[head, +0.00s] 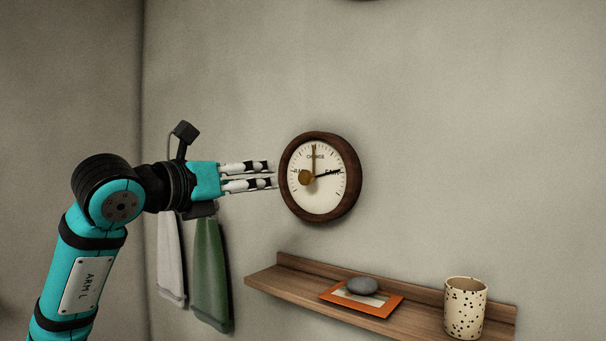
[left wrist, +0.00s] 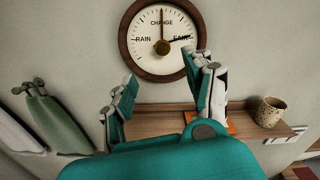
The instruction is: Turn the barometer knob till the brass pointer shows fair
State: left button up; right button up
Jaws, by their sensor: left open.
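The round barometer (head: 335,196) hangs on the wall with a dark wood rim and a cream dial. A brass knob (head: 305,177) sits at the dial's centre; it also shows in the left wrist view (left wrist: 162,47). A thin hand that looks brass (head: 314,158) points straight up at CHANGE. A dark hand (head: 328,174) points right at FAIR. My left gripper (head: 273,174) is open and empty, its fingertips just left of the dial and apart from the knob. In the left wrist view its two fingers stand wide apart below the dial. My right gripper is not in view.
A wooden shelf (head: 262,281) runs below the barometer. On it are an orange-edged card (head: 390,306) with a grey stone (head: 362,285) on top, and a speckled cup (head: 465,309). Grey (head: 170,260) and green (head: 210,275) cloths hang at left. The wall right of the barometer is clear.

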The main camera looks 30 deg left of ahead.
aim_at(303, 176)
pick_arm(q)
jog(key=w+p, duration=0.1)
jog(key=w, duration=0.2)
jog(key=w+p, duration=0.2)
jog(key=w, duration=0.2)
jog(key=w+d+p, duration=0.1)
jog(key=w, duration=0.3)
jog(key=shift+w+d+r, duration=0.1)
jog(key=shift+w+r, duration=0.05)
jog(key=shift+w, duration=0.1)
jog(key=shift+w+p, duration=0.35)
jog(key=shift+w, duration=0.25)
jog(key=c, duration=0.4)
grip_shut()
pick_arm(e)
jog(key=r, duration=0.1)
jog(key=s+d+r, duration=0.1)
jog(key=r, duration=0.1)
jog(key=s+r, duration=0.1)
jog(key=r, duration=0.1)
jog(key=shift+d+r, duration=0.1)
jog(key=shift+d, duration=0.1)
pick_arm(q)
jog(key=shift+m, duration=0.3)
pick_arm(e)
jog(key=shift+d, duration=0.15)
